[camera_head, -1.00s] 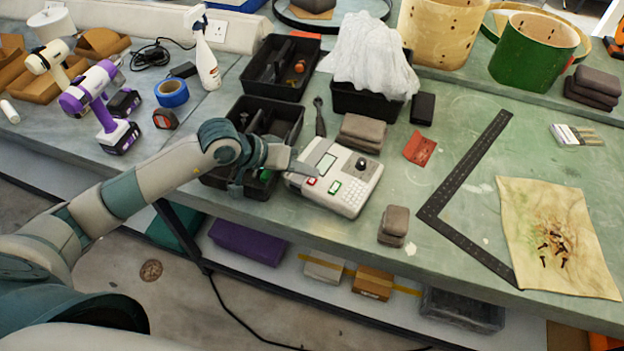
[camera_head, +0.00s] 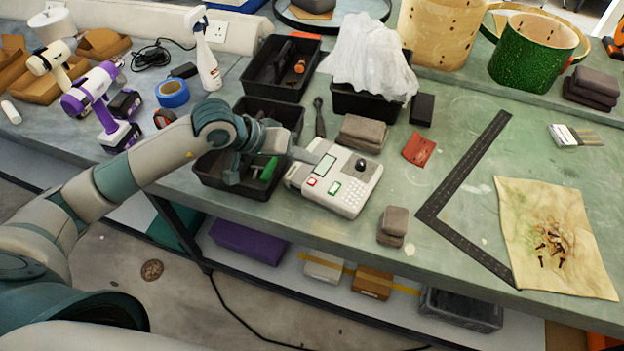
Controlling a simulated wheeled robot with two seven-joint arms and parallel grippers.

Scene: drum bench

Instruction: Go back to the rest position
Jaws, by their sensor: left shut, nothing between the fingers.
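My left arm comes in from the left over the front of the bench. Its gripper (camera_head: 303,154) is shut and empty. It hangs over the right edge of the front black tray (camera_head: 284,110), with its tip at the upper left corner of the white device with a small screen and buttons (camera_head: 345,182). I cannot tell whether the tip touches the device. The gripper and wrist hide part of the tray; a green-handled item (camera_head: 268,168) shows in it below the wrist. My right gripper is not in view.
Purple drill (camera_head: 95,92), blue tape (camera_head: 172,93) and tape measure (camera_head: 164,118) lie by the forearm. A spray bottle (camera_head: 206,60) stands behind. A dark steel square (camera_head: 463,172) and stained cloth (camera_head: 556,235) lie right. The bench's front edge runs beneath the arm.

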